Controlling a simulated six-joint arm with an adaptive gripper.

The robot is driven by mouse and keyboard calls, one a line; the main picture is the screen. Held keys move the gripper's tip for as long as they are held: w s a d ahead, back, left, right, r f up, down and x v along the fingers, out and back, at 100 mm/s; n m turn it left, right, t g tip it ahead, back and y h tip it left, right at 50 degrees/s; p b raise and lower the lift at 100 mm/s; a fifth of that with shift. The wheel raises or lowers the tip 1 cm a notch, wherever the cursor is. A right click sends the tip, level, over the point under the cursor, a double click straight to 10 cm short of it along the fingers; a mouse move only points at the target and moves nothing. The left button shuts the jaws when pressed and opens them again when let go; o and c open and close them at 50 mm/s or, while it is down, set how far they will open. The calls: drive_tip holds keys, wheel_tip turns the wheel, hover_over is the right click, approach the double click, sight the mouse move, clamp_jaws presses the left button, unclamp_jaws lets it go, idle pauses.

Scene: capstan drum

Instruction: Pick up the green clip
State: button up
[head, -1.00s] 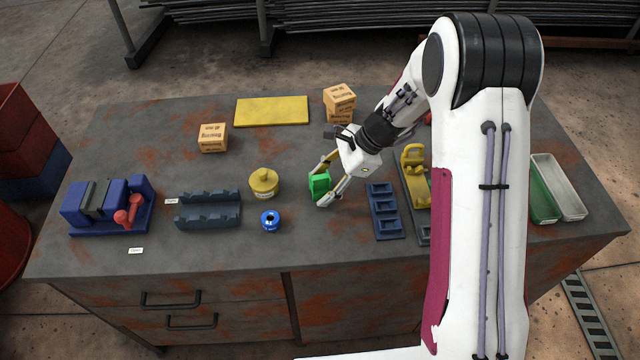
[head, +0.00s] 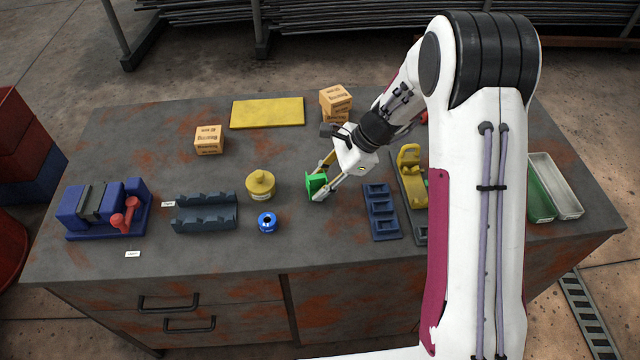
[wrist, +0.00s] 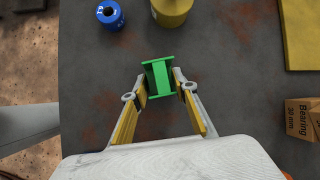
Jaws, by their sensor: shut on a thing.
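The green clip (head: 316,184) is between the fingers of my gripper (head: 321,183) near the middle of the workbench. The wrist view also shows the green clip (wrist: 159,77), with its two flanges, between the fingertips of my gripper (wrist: 160,85). The gripper is shut on the clip. The clip sits tilted in the head view. I cannot tell for sure how far it is above the bench top.
A yellow pot (head: 261,185) and a blue spool (head: 267,222) stand left of the clip. A dark blue slotted rack (head: 381,211) lies to the right. Bearing boxes (head: 209,140) and a yellow mat (head: 267,112) are farther back. The bench (head: 330,255) is clear in front.

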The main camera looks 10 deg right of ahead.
sight(319, 176)
drive_tip(key=shift+r, duration=1.55)
drive_tip(key=s, duration=1.8)
drive_tip(key=shift+f, duration=0.1)
drive_tip(key=w+a+m, duration=0.1)
drive_tip(key=w, duration=0.7)
drive_tip(key=w+a+r+m+t, duration=0.1)
drive_tip(key=w, duration=0.7)
drive_tip(key=w+a+r+m, duration=0.1)
drive_tip(key=w, duration=0.7)
drive_tip(key=shift+w+a+m+t, duration=0.2)
drive_tip(key=shift+a+m+t, duration=0.1)
drive_tip(key=shift+t, duration=0.1)
drive_tip(key=shift+w+a+r+m+t+h, duration=0.5)
drive_tip(key=shift+w+a+r+m, duration=0.8)
drive_tip(key=shift+w, duration=2.3)
drive_tip(key=shift+w+a+r+m+t+h, duration=0.5)
drive_tip(key=shift+w+a+m, duration=0.95)
drive_tip(key=shift+w, duration=2.2)
drive_tip(key=shift+w+a+r+m+t+h, duration=0.45)
drive_tip(key=shift+w+a+r+m, duration=0.45)
drive_tip(key=shift+w+a, duration=1.9)
drive_tip(key=shift+w+d+r, duration=0.15)
drive_tip(key=shift+w+d, duration=0.65)
drive_tip(key=shift+d, duration=0.05)
